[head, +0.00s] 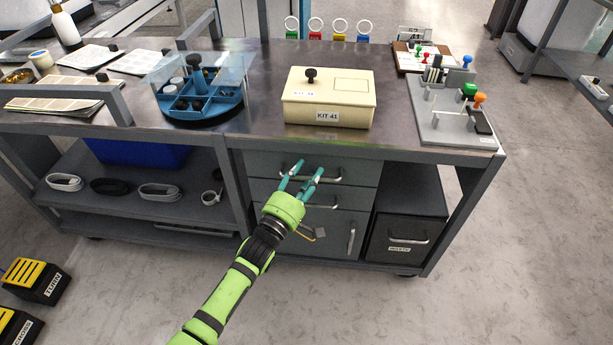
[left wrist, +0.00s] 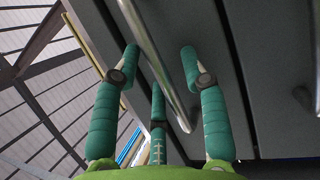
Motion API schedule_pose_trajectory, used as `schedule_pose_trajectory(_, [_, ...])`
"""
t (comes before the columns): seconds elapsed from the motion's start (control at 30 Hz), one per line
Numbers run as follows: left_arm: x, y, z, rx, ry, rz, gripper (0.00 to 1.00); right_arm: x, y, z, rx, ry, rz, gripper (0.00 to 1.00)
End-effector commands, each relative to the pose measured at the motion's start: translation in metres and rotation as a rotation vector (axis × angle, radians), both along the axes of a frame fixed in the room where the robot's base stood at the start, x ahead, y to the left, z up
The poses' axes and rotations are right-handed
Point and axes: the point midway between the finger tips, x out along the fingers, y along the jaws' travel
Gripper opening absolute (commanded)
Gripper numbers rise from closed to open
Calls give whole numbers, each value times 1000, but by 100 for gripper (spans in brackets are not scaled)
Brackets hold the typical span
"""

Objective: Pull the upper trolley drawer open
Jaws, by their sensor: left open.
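The trolley's upper drawer (head: 358,172) is a grey front just under the worktop, and it looks flush and shut. Its metal bar handle (head: 334,180) is partly covered by my fingers. My left gripper (head: 307,169) is in front of this drawer, with its teal fingers pointing at the handle. In the left wrist view, the gripper (left wrist: 160,52) is open, and a metal bar handle (left wrist: 158,65) runs between its spread fingers. I cannot tell whether any finger touches the bar. My right gripper is not in view.
On the worktop stand a cream kit box (head: 329,97) and a blue round organiser (head: 205,105).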

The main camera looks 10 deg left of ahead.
Motion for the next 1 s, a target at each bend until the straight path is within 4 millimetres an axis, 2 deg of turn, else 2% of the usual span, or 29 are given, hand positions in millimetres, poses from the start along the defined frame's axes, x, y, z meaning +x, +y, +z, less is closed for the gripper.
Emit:
schedule_pose_trajectory(0.07, [0,0,0,0,0,0,44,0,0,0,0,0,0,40])
schedule_pose_trajectory(0.17, [0,0,0,0,0,0,8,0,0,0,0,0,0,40])
schedule_pose_trajectory(0.2, [0,0,0,1,0,0,0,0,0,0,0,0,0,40])
schedule_pose_trajectory(0.53, [-4,0,1,2,0,0,0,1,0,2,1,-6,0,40])
schedule_pose_trajectory(0.67, [-13,0,1,3,1,0,0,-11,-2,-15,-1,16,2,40])
schedule_pose_trajectory(0.73, [-21,0,2,2,5,0,0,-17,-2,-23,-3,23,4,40])
schedule_pose_trajectory(1.0, [-69,1,3,3,6,1,0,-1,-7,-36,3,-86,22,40])
